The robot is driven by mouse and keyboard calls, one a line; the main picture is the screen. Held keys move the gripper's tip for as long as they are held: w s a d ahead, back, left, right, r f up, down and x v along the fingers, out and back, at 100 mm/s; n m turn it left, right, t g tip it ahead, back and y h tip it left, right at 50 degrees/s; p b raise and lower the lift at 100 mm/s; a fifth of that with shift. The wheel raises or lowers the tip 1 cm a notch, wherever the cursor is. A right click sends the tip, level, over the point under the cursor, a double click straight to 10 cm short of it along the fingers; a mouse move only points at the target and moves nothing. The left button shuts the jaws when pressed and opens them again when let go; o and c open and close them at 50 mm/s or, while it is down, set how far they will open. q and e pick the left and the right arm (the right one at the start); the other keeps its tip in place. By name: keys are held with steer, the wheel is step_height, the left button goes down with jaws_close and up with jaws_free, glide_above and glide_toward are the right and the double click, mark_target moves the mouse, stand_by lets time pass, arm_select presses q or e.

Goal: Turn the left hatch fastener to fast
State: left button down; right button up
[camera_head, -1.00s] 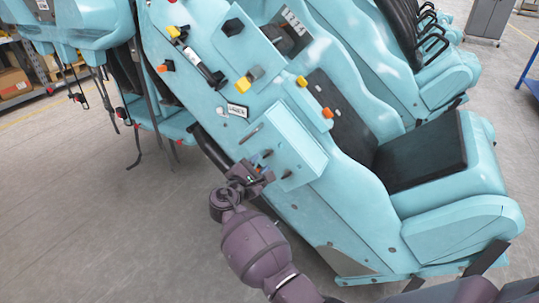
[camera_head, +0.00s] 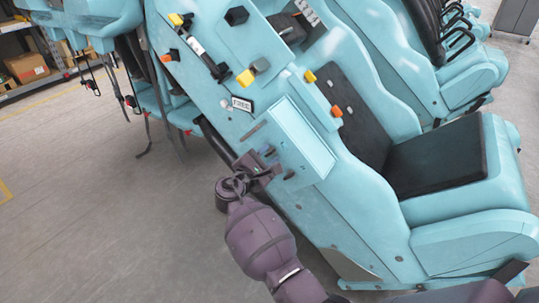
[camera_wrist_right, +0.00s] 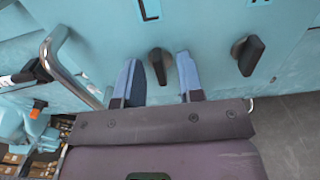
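The left hatch fastener (camera_wrist_right: 160,64) is a dark knob under the letter L on the turquoise panel in the right wrist view. It points roughly up and down in that view. My right gripper (camera_wrist_right: 160,72) has its two blue fingers apart, one on each side of this knob; I see gaps, so it is not clamped. In the head view my right gripper (camera_head: 268,158) is against the panel's lower left end and mostly hides this fastener. A second dark fastener (camera_wrist_right: 248,54) stands tilted to the right in the wrist view. My left gripper is not in view.
A metal handle bar (camera_wrist_right: 75,72) curves out left of the fingers. In the head view, a small sign (camera_head: 242,104) that seems to read FREE sits above the panel. Yellow, orange and black knobs are above it. Seats (camera_head: 440,160) stand to the right; open floor lies left.

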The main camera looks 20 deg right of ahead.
jaws_close()
